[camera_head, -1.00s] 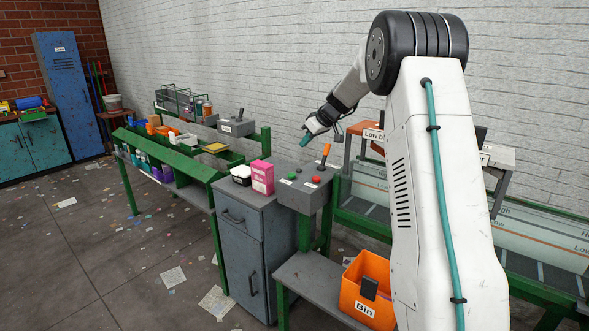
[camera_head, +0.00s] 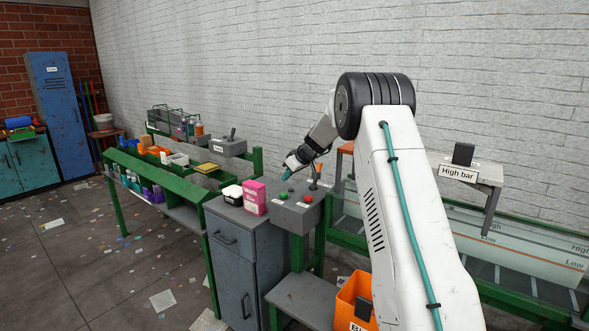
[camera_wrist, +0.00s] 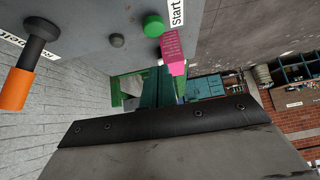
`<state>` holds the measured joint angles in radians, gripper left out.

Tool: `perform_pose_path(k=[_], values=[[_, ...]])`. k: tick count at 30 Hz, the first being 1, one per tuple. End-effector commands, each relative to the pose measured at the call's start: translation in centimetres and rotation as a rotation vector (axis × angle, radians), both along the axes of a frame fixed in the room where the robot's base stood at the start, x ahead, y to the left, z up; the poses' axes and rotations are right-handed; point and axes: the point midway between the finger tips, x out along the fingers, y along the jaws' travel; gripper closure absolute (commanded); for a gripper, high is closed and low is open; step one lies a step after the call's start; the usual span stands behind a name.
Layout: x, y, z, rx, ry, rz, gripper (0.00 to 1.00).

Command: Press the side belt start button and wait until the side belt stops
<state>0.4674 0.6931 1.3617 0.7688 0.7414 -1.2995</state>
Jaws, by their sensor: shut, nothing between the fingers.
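A grey control box (camera_head: 296,214) stands beside the cabinet, with a green button (camera_head: 283,196), a red button (camera_head: 307,199) and an orange-handled lever (camera_head: 315,182). In the wrist view the green button (camera_wrist: 153,26) sits beside a "Start" label (camera_wrist: 177,12), and the orange handle (camera_wrist: 17,88) is at left. My gripper (camera_head: 286,175) is shut and empty, with teal tips a little above the box near the green button, apparently not touching it. Its teal fingers (camera_wrist: 158,90) also show in the wrist view. I cannot tell whether any belt is moving.
A pink box (camera_head: 254,197) and a black-and-white tub (camera_head: 233,194) stand on the cabinet close to the control box. A second grey control box (camera_head: 228,147) with a dark lever is farther back. An orange bin (camera_head: 346,300) is below. Open floor lies at left.

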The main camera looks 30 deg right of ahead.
Motion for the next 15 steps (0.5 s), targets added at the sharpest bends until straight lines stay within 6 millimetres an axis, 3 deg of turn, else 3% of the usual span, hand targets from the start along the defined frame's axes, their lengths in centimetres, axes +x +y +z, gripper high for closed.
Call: perform_pose_path(k=[2,7,15], values=[[1.0,0.5,-1.4,0.001,0.001,0.003,1.0],[0.6,0.3,-3.8,0.002,0.002,-0.001,1.0],[0.5,0.3,-5.1,0.0,0.0,0.0,1.0]])
